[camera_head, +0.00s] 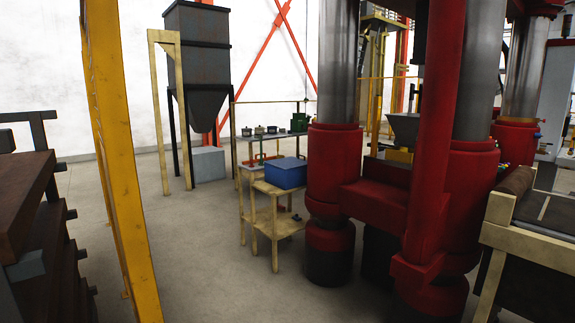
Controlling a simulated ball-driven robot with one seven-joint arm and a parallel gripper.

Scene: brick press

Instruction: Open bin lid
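A blue bin (280,173) with a flat lid on top stands on a small cream-coloured stand (264,215) in the middle of the view. Its lid (279,164) looks closed. The bin is some distance away, just left of the red press. My gripper is not in view.
A large red press (410,190) with steel columns fills the right middle. A yellow post (112,150) stands close on the left, beside stacked brown beams (25,215). A grey hopper (197,65) and a tool table (272,137) stand behind. Open floor (205,265) lies between post and press.

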